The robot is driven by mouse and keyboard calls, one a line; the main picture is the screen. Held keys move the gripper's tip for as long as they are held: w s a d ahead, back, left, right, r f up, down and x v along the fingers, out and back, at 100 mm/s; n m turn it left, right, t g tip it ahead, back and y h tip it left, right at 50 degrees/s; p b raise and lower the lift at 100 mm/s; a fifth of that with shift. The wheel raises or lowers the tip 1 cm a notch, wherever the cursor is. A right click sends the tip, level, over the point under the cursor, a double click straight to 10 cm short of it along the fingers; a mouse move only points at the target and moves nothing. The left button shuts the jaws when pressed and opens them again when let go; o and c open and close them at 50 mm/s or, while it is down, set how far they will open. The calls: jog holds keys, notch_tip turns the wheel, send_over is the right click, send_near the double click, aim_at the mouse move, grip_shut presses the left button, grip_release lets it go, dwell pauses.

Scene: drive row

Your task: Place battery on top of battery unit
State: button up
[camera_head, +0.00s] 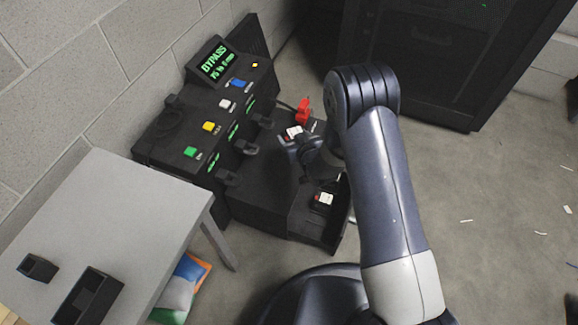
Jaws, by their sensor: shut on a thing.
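The battery unit looks to be the black console (170,145) against the wall, with a lit screen, coloured buttons and a lower black front section (262,200). My gripper (292,142) is over the upper right of that lower section. It is shut on a small dark battery (294,131) with a white and red label, mostly hidden by the jaws. I cannot tell whether this battery touches the surface below. A second dark battery (323,200) with a white and red label sits in the open-topped bay at the lower right of the unit.
A red clamp-like part (303,111) stands just behind my gripper. A grey table (125,215) with two black open boxes (37,267) (88,298) is at the left. A dark cabinet (440,60) stands at the back. The floor at the right is mostly clear.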

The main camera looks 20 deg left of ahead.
jog(key=shift+y, duration=0.3)
jog(key=f+b, duration=0.1)
jog(key=f, duration=0.2)
jog(key=a+f+b, duration=0.1)
jog(key=f, duration=0.1)
jog(key=shift+s+a+f, duration=0.2)
jog(key=shift+f, duration=0.2)
jog(key=shift+f+b, duration=0.75)
jog(key=shift+f, duration=1.35)
jog(key=shift+f, duration=0.15)
jog(key=o, duration=1.6)
jog(key=shift+c, duration=0.2)
jog(key=p+v, duration=0.3)
jog(key=v, duration=0.9)
jog(key=shift+r, duration=0.25)
